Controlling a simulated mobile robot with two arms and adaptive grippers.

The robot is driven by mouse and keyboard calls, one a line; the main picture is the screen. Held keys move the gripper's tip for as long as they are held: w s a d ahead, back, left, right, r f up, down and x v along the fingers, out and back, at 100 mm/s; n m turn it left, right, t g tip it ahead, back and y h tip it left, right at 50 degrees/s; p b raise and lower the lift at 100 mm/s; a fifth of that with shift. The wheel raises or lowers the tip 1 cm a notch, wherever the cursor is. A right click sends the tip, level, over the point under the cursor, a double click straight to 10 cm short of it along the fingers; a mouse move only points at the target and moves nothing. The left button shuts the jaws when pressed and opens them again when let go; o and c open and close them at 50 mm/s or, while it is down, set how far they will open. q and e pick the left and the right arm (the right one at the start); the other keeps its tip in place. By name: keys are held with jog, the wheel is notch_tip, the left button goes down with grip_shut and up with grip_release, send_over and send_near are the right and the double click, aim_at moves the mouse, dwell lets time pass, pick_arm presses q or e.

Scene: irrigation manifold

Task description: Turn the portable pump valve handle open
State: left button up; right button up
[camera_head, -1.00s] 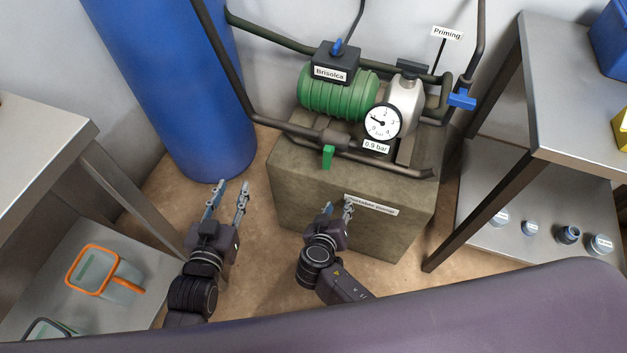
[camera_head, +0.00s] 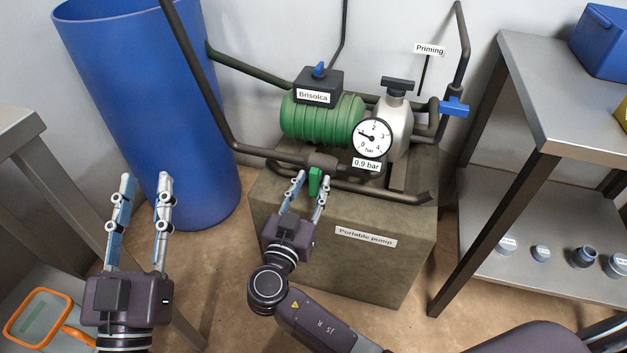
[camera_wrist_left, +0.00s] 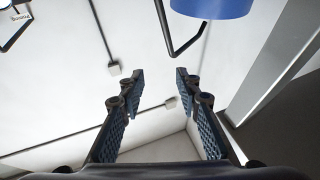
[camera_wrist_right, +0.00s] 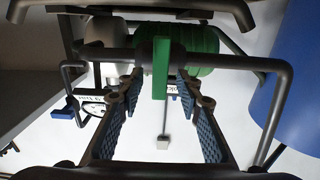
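The green valve handle (camera_head: 315,182) hangs down from the pipe at the front of the portable pump (camera_head: 345,237). My right gripper (camera_head: 311,179) is open, with its fingertips on either side of the handle. In the right wrist view the same handle (camera_wrist_right: 160,68) stands upright in the picture between the spread fingers (camera_wrist_right: 159,86). A gap shows on both sides; I cannot tell how deep it sits between the fingers. My left gripper (camera_head: 145,182) is open and empty, in front of the blue barrel, pointing upward in the picture.
The green motor (camera_head: 322,118) and pressure gauge (camera_head: 372,138) sit on the pump's block, label "0.9 bar". A blue handle (camera_head: 453,107) is on the right pipe. The blue barrel (camera_head: 140,100) is at left.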

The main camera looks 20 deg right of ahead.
jog(key=shift+x, duration=1.1)
pick_arm(q)
jog(key=shift+s+r+t, duration=0.2)
jog(key=shift+r+t, duration=0.1)
jog(key=shift+r, duration=0.2)
pick_arm(e)
jog(key=shift+c, duration=0.5)
jog(key=shift+f, duration=0.1)
grip_shut()
